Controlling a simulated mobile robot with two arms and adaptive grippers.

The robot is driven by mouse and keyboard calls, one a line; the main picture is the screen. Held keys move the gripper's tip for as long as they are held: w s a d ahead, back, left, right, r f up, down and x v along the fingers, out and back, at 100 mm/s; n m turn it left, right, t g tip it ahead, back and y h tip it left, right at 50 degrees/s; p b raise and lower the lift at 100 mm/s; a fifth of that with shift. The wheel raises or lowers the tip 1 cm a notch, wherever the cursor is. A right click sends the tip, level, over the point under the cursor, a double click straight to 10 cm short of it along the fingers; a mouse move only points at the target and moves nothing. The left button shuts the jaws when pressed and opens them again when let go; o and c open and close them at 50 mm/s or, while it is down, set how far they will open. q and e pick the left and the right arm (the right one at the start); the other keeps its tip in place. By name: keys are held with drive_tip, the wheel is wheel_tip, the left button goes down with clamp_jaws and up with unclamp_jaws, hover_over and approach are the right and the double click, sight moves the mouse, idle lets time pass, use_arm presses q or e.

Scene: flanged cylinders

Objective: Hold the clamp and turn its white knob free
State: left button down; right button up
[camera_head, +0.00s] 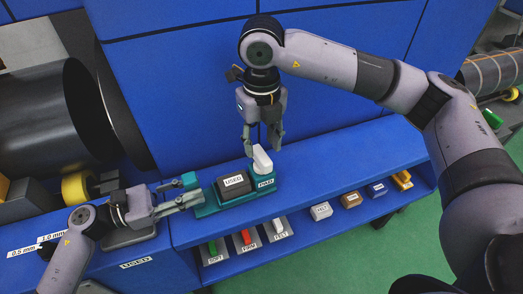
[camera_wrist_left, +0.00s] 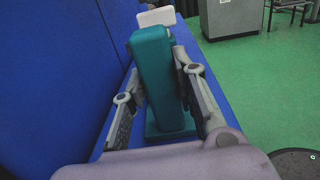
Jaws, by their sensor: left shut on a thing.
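My left gripper (camera_head: 192,190) is shut on the clamp's teal upright (camera_wrist_left: 160,75), one finger on each side. My right gripper (camera_head: 263,147) points down over the knob, its fingers apart on either side of the knob's top. I cannot tell whether they touch it.
The blue wall stands close behind the clamp. A lower shelf (camera_head: 350,222) in front holds green, red and white pieces in grey holders and several small labelled blocks. A dark roller (camera_head: 35,110) and yellow wheel (camera_head: 78,187) lie at left. The ledge right of the knob is clear.

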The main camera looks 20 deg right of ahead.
sight(261, 154)
wheel_tip(261, 154, up, 8)
drive_tip(key=shift+f, duration=0.15)
idle(0.4)
use_arm(q)
drive_tip(key=c, duration=1.2)
unclamp_jaws()
drive_tip(key=shift+a, duration=0.15)
